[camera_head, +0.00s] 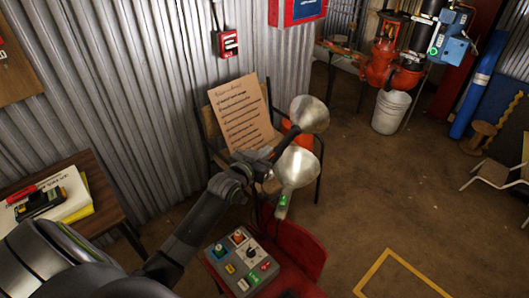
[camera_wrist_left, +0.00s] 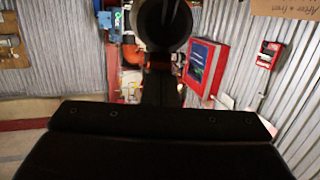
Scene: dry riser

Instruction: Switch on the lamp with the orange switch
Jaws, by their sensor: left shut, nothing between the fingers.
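Two lamps with silver bowl-shaped shades show in the head view. The upper lamp (camera_head: 309,113) is partly behind my wrist area, and its switch is not clearly visible. The lower lamp (camera_head: 296,167) has a green part (camera_head: 282,205) on its handle. My left gripper (camera_head: 267,170) is shut and empty beside the lamps; I cannot tell whether it touches either one. I cannot tell whether that patch is the orange switch. My right gripper is out of view.
A grey control box (camera_head: 233,281) with coloured switches lies below on a red surface. A chair holds a written board (camera_head: 242,115) behind the gripper. A wooden table (camera_head: 103,205) stands left by the corrugated wall. The floor at right (camera_head: 400,200) is mostly clear.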

